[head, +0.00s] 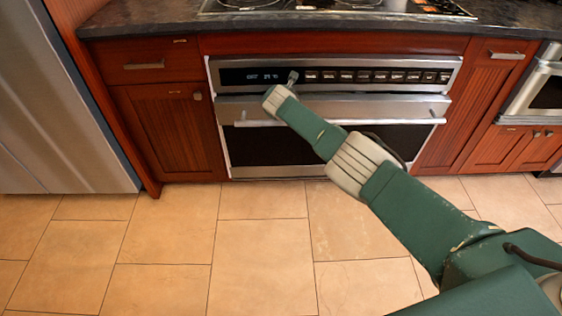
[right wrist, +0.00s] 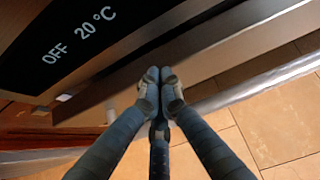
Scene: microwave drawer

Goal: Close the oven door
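The oven (head: 340,80) is built in under the counter, with its steel control panel on top. Its door (head: 330,143), with a dark window and a horizontal bar handle (head: 410,121), stands upright or nearly so below the panel. I cannot tell whether it is fully shut. My right gripper (head: 293,77) is in front of the control panel, above the left part of the handle. In the right wrist view its two fingertips (right wrist: 160,76) are together with nothing between them, near the panel's display (right wrist: 80,35). My left gripper is not in view.
A steel fridge (head: 60,100) stands at the left. Wooden cabinets (head: 165,125) flank the oven, and a cooktop (head: 335,8) sits on the dark counter above. Another steel appliance (head: 535,90) is at the right edge. The tiled floor (head: 160,240) in front is clear.

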